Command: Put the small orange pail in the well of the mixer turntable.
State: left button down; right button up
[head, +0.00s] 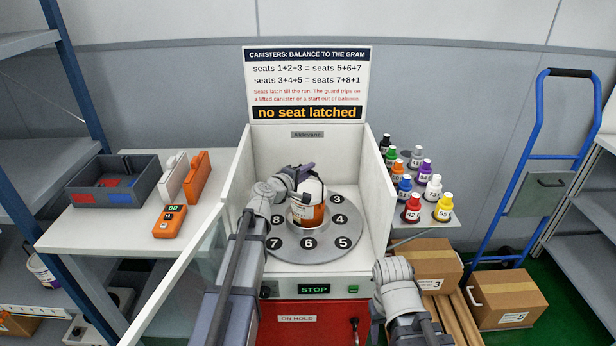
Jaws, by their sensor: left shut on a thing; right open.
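The small orange pail (309,214), with a white upper part and an orange band, is upright at the middle of the mixer turntable (343,249). A grey raised rim shows around its lower part, at the well (292,222); I cannot tell whether the pail rests on the bottom. My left gripper (309,190) is shut on the pail at its top, and my wrist hides its left side. Numbered seats 3 to 8 show around the turntable; the others are hidden. My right arm is at the lower right, but its gripper fingers are not visible.
White cabinet walls (376,200) enclose the turntable on both sides. A sign (307,84) reads "no seat latched". A table (109,230) at left holds a grey bin (113,195) and an orange meter (170,221). Several coloured bottles (411,209) stand on a right shelf.

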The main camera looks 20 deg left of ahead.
pick_arm(q)
jog(key=shift+r, duration=0.1)
jog(key=shift+f, duration=0.2)
jog(key=c, duration=0.8)
grip_release()
jog(key=shift+c, duration=0.2)
jog(key=shift+r, duration=0.1)
jog(key=shift+r, duration=0.2)
jog(key=p+v, duration=0.2)
jog(key=v, duration=1)
